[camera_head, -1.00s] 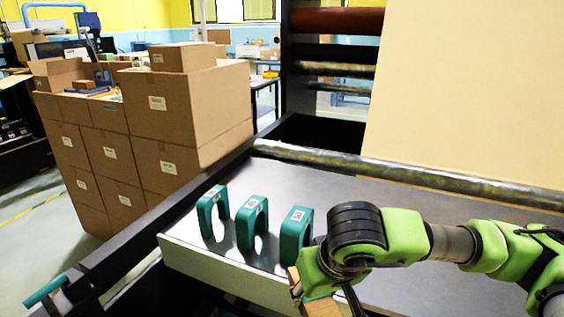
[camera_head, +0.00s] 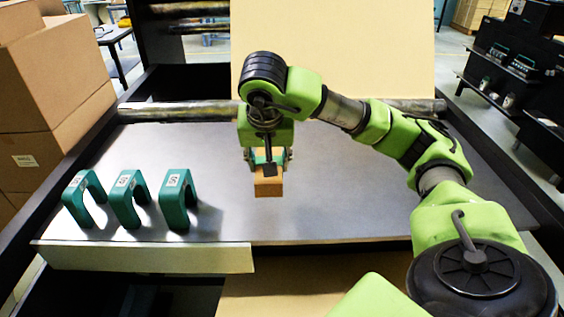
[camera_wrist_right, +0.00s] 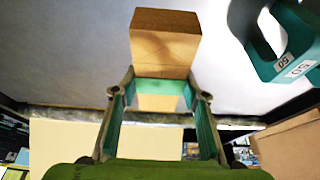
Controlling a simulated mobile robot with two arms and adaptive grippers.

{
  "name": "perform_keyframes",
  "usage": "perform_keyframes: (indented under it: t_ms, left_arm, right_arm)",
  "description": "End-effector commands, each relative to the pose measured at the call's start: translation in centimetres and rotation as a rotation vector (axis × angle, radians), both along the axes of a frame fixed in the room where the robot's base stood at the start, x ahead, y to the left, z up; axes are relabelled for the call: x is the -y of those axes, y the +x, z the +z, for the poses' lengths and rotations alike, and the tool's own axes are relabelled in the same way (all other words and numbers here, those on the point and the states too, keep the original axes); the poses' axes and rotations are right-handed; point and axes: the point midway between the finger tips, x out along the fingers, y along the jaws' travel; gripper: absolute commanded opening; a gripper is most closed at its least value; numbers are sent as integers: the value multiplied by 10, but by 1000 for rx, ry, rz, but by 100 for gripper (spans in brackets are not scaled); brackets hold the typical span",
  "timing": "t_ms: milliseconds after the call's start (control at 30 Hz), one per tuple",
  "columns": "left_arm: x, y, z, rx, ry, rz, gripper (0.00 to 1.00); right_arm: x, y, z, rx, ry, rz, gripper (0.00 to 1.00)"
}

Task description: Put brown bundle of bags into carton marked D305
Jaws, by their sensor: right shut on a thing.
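The brown bundle (camera_head: 269,187) is a small tan-brown block with a green band. My right gripper (camera_head: 266,160) is shut on it above the grey table, to the right of the green arches. In the right wrist view the bundle (camera_wrist_right: 165,45) extends beyond the finger pads of the gripper (camera_wrist_right: 160,100). Brown cartons (camera_head: 50,75) are stacked at the left edge of the head view. One label shows there, too small to read, so I cannot tell which carton is D305. My left gripper is not in view.
Three green arch-shaped pieces (camera_head: 128,200) with number labels stand on the grey table (camera_head: 330,205) at left. A metal roller (camera_head: 180,112) crosses behind it, with a hanging kraft sheet (camera_head: 350,45) beyond. A dark shelf (camera_head: 500,75) stands at right.

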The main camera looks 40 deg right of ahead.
Motion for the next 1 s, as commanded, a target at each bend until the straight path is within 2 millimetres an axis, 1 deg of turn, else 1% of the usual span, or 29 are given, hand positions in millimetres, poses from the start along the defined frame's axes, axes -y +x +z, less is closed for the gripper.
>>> perform_keyframes:
  t_ms: [33, 300, 400, 500, 600, 833, 1000]
  left_arm:
    - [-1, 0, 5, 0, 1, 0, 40]
    - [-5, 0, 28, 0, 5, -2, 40]
    - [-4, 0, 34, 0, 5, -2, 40]
    - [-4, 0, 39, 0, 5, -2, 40]
    - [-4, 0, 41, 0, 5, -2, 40]
    - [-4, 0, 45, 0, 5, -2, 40]
    - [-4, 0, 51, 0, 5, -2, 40]
  right_arm:
    - [8, 7, -3, -5, -1, -7, 16]
    - [48, 59, -31, -4, 0, -3, 16]
    - [58, 71, -53, -7, -1, 0, 16]
    - [66, 82, -70, -5, 0, 1, 16]
    - [71, 90, -80, -2, 0, 3, 16]
    - [78, 97, -93, -1, -2, 2, 16]
    - [77, 97, -118, -3, -2, 5, 16]
